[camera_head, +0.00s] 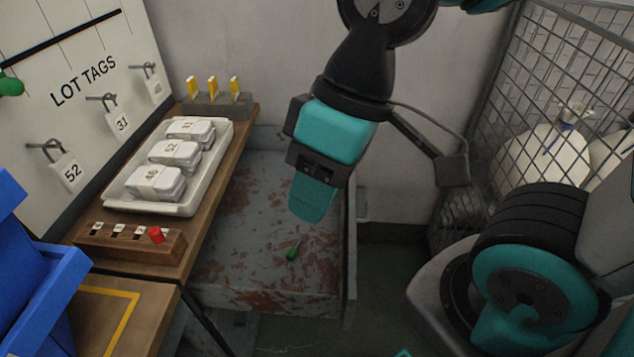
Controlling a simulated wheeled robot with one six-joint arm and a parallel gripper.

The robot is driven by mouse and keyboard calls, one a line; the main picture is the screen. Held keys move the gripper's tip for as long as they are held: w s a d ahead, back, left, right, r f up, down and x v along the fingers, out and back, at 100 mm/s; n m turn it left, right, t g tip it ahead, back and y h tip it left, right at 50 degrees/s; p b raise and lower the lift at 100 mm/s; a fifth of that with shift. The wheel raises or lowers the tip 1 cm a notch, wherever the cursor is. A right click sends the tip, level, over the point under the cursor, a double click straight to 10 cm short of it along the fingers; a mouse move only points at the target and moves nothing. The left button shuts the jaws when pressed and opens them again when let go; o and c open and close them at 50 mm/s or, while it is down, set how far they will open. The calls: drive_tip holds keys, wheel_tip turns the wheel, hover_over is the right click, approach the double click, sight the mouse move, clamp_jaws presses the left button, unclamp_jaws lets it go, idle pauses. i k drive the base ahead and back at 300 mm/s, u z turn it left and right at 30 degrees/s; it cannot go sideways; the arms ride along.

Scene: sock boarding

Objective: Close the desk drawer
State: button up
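The desk drawer (235,270) is pulled out to the right from under the wooden desk top (212,190). Its inside is worn grey metal with rusty patches. Its right-hand panel (351,265) stands upright, with a small grey piece like a handle on its outer side.
A white tray (118,206) with several numbered packs stands on the desk. A wooden block with a red peg (156,235) is in front, and a holder with yellow pieces (220,104) behind. A wire mesh cage (540,60) stands at the right. Green floor shows right of the drawer.

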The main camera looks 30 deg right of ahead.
sight(240, 263)
drive_tip(key=u, duration=0.9)
drive_tip(key=k, duration=0.7)
drive_tip(key=z, duration=1.1)
